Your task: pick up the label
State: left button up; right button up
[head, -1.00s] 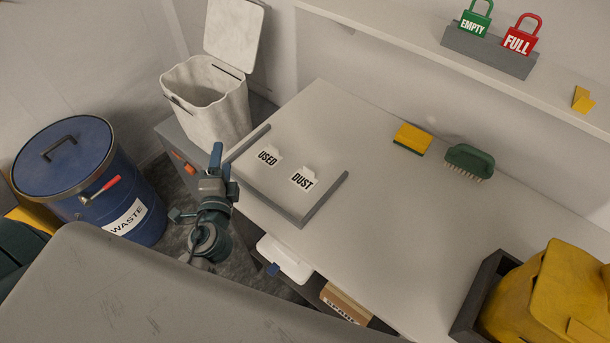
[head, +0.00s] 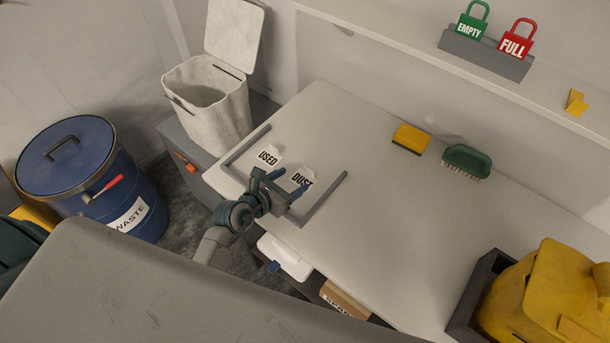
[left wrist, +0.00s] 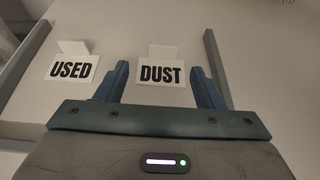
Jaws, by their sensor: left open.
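Two white labels lie on the bench inside a grey-edged tray area. One is the USED label (head: 267,156), which also shows in the left wrist view (left wrist: 72,67). The other is the DUST label (head: 303,176), to its right, also in the left wrist view (left wrist: 160,72). Each has a small raised white tab at its far edge. My left gripper (head: 280,182) is open and empty at the near side of the DUST label. In the left wrist view its blue fingers stand either side of that label, with USED outside the left finger. My right gripper is out of view.
Grey rails (head: 326,199) border the labels. A yellow sponge (head: 411,138) and a green brush (head: 467,160) lie farther back. A bin (head: 211,110) and a blue waste drum (head: 70,160) stand left. A yellow bag (head: 545,295) sits right. The bench middle is clear.

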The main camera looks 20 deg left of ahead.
aim_at(308, 172)
pick_arm(q)
jog(key=shift+x, duration=0.95)
jog(key=shift+w+d, duration=0.15)
jog(key=shift+w, duration=0.1)
jog(key=p+x, duration=0.2)
jog(key=x, duration=0.2)
jog(key=shift+s+d+f, duration=0.1)
jog(key=shift+d+f, duration=0.05)
jog(key=shift+w+f, duration=0.25)
jog(key=shift+c, duration=0.4)
jog(key=c, duration=1)
